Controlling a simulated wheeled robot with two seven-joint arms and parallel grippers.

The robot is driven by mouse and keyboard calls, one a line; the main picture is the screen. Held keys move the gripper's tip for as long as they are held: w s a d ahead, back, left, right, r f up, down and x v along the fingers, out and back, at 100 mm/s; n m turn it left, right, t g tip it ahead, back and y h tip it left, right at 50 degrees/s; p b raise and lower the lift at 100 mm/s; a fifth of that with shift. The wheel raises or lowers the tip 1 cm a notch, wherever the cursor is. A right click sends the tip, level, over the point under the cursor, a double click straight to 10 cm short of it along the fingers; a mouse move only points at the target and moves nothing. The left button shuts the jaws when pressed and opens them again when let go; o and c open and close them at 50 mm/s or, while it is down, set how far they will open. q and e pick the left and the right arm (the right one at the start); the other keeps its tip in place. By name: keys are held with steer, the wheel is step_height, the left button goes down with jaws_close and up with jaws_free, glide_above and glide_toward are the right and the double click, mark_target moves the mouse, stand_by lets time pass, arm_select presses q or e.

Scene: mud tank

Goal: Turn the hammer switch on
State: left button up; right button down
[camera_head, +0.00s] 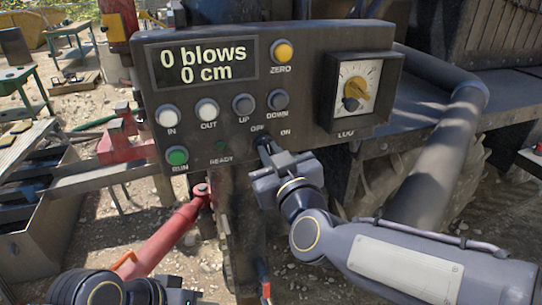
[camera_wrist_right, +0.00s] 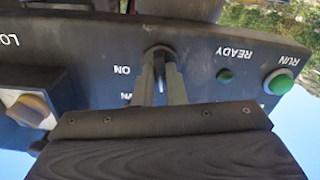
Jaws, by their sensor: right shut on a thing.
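The hammer switch sits on the dark control panel (camera_head: 310,60), between the OFF and ON labels. In the head view my right gripper (camera_head: 265,145) reaches up to it from below right and hides most of it. In the right wrist view, which is upside down, the fingers of the right gripper (camera_wrist_right: 160,75) are shut around the lever of the switch (camera_wrist_right: 159,52). Which way the lever is set cannot be made out. The display (camera_head: 203,65) reads "0 blows 0 cm". Part of my left arm shows at the bottom left; its fingers are hidden.
Buttons IN, OUT, UP, DOWN and ZERO (camera_head: 282,51) surround the switch. A green RUN button (camera_head: 177,156) and a dark green READY lamp (camera_head: 220,145) are to its left. A LOG dial box (camera_head: 360,92) juts out at right. A red bar (camera_head: 165,240) slants below the panel.

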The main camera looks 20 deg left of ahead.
steer(key=m+b, duration=0.1)
steer(key=m, duration=0.3)
steer(key=shift+b, duration=0.35)
steer(key=m+b, duration=0.1)
steer(key=m, duration=0.3)
steer(key=shift+f, duration=0.1)
steer(key=m+b, duration=0.2)
steer(key=m, duration=0.2)
steer(key=shift+w+d+m, duration=0.1)
steer(key=shift+m, duration=0.2)
steer(key=shift+m+b, duration=0.7)
steer(key=shift+m, duration=1.1)
steer(key=c, duration=1.5)
jaws_free()
